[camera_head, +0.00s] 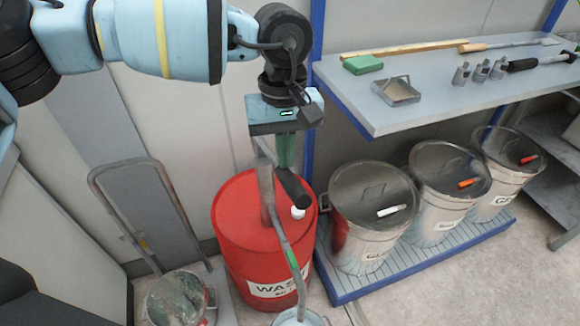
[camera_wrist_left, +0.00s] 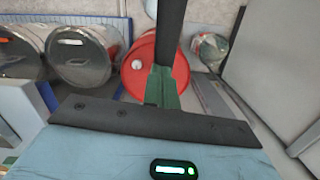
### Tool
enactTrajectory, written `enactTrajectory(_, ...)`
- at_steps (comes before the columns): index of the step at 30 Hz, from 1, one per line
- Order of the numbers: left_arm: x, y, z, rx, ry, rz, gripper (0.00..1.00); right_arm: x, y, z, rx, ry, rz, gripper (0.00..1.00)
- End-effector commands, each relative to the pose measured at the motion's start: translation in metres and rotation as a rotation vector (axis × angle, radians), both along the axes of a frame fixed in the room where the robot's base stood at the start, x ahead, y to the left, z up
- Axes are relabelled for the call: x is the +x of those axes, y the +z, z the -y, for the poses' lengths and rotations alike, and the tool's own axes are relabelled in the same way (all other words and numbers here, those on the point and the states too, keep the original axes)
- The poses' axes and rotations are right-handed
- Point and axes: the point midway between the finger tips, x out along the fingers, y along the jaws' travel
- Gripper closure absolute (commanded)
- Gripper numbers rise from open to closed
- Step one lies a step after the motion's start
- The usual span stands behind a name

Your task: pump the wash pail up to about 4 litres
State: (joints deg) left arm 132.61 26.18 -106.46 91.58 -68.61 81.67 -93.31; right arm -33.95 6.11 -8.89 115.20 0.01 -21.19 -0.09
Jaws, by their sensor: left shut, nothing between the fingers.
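The red wash drum (camera_head: 237,232) stands on the floor with a "WASH" label on its front. A grey pump (camera_head: 266,185) rises from its top, and its black handle grip (camera_head: 292,190) slants down to the right. A grey spout pipe (camera_head: 281,240) runs down to the wash pail (camera_head: 300,319), mostly cut off at the bottom edge; its level cannot be read. My left gripper (camera_head: 287,163) points down, shut and empty, just above the handle grip. In the left wrist view, the green fingers (camera_wrist_left: 160,88) overlap the dark grip (camera_wrist_left: 172,30); contact is unclear.
Three lidded bins (camera_head: 372,210) stand on a blue rack at right. A hand truck (camera_head: 135,200) and a stained bucket (camera_head: 176,300) stand at left.

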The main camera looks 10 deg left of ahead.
Motion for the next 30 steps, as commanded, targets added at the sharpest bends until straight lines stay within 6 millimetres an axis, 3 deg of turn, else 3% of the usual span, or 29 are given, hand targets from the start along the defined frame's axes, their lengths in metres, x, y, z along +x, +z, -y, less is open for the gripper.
enactTrajectory(16,0.007,0.070,-0.003,0.000,0.001,0.001,1.00,0.002,-0.001,0.000,0.000,0.001,0.002,0.64)
enactTrajectory(30,0.007,0.078,-0.003,0.000,0.000,0.000,1.00,0.003,0.000,-0.001,0.002,-0.001,0.006,0.64)
